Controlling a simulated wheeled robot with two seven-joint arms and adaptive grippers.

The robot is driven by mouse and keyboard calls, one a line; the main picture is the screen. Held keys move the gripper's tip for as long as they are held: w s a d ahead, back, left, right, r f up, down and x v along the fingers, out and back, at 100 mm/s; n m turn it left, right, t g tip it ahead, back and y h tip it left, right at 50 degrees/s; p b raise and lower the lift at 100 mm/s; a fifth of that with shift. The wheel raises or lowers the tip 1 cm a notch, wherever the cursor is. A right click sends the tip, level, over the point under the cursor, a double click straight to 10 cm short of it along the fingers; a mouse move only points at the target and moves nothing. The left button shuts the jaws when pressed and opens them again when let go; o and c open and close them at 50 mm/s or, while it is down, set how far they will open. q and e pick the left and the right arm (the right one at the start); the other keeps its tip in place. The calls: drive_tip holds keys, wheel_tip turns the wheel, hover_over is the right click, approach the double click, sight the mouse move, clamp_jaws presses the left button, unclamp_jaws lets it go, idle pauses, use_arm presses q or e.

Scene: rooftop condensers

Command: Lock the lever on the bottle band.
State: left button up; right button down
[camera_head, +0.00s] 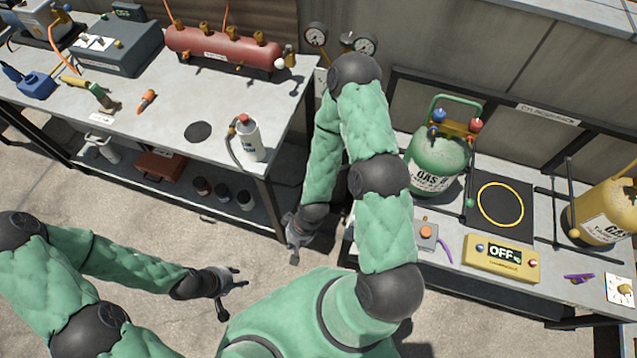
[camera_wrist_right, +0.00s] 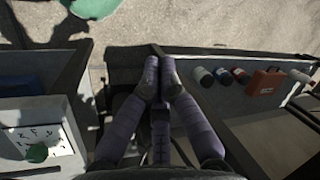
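The green gas bottle (camera_head: 437,165) stands upright on the right bench, with blue and red valve knobs on top. A dark post with a green-tipped rod (camera_head: 471,190) is beside it. The yellow gas bottle (camera_head: 603,212) stands at the far right, with dark rack bars (camera_head: 570,190) next to it. I cannot make out a band lever clearly on either bottle. My right gripper (camera_head: 293,243) hangs between the benches, away from the bottles. In the right wrist view its fingertips (camera_wrist_right: 160,62) are together with nothing visible between them. My left gripper (camera_head: 236,298) is open and empty above the floor.
The right bench holds a dark mat with a yellow ring (camera_head: 501,204), a yellow OFF box (camera_head: 501,260), and a purple clip (camera_head: 578,278). Concrete floor (camera_head: 170,225) is clear between.

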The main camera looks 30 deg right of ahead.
use_arm(q)
drive_tip(key=shift+f+b, duration=0.3)
use_arm(e)
drive_tip(key=w+d+f+n, duration=0.4)
drive_tip(key=w+d+n, duration=0.3)
drive_tip(key=w+d, duration=0.3)
drive_tip(key=w+d+f+n+t, duration=0.1)
drive_tip(key=w+d+f+n, duration=0.3)
drive_tip(key=d, duration=1.2)
drive_tip(key=w+n, duration=0.3)
drive_tip(key=w, duration=0.3)
drive_tip(key=shift+w+a, duration=0.1)
use_arm(q)
wheel_tip(320, 180, down, 3)
drive_tip(key=b, duration=0.3)
drive_tip(key=shift+f, duration=0.15)
use_arm(e)
drive_tip(key=x, duration=1)
drive_tip(key=shift+w, duration=0.2)
drive_tip(key=shift+s, duration=0.1)
